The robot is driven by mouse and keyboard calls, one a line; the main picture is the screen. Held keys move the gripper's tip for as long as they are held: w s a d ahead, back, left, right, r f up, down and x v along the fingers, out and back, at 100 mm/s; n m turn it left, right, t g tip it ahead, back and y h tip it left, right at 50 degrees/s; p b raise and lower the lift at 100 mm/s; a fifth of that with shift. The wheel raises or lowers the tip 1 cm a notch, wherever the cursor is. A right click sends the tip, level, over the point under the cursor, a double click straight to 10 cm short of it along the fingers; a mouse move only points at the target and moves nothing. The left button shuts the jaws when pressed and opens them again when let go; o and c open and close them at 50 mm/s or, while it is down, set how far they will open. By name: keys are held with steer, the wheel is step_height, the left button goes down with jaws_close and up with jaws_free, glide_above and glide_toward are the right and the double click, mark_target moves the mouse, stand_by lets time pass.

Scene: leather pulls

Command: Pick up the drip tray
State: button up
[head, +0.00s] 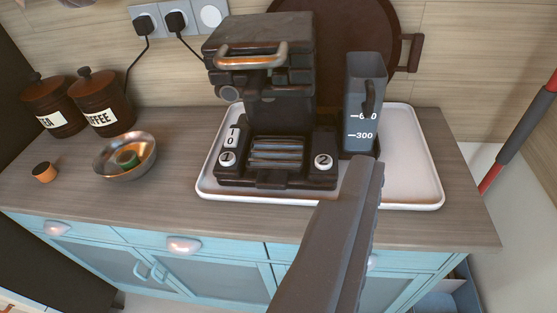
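A black coffee machine (262,95) stands on a white tray (412,190) on the counter. The drip tray (276,152), with pale metal slats, sits low in the machine's front between two dark blocks marked 1 and 2. A dark tab (273,180) projects at its front edge. My gripper (368,163) reaches up from the bottom, right of the drip tray and in front of the clear water container (364,105). Its two dark grey fingers lie side by side with only a thin seam between them. Nothing shows in them, and they are apart from the drip tray in the picture.
A metal bowl (126,166) with a green and orange thing inside, an orange-topped knob-like item (44,172) and dark tea and coffee canisters (101,102) stand at left. A round dark board (345,30) leans behind. The counter's front strip is clear.

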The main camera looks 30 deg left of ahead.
steer(key=o, duration=0.4)
steer(key=w+a+p, duration=0.1)
steer(key=w+p, duration=0.1)
steer(key=w+a+f+n+g+y+p, duration=0.1)
steer(key=w+a+p, duration=0.1)
steer(key=w+a+f+y+p, duration=0.1)
steer(key=w+a+p, duration=0.1)
steer(key=shift+w+a+f+g+p, duration=0.2)
steer(key=shift+w+g+p, duration=0.1)
steer(key=shift+p, duration=0.05)
steer(key=shift+c, duration=0.2)
steer(key=n+g+p, duration=0.2)
steer(key=g+p, duration=0.3)
steer(key=p, duration=1.5)
glide_above(270, 186)
steer(key=s+d, duration=0.3)
steer(key=s, duration=0.7)
step_height(270, 186, down, 19)
steer(key=x, duration=0.8)
steer(key=shift+a+f, duration=0.25)
steer(key=shift+f, duration=0.05)
steer(key=shift+x, duration=2.55)
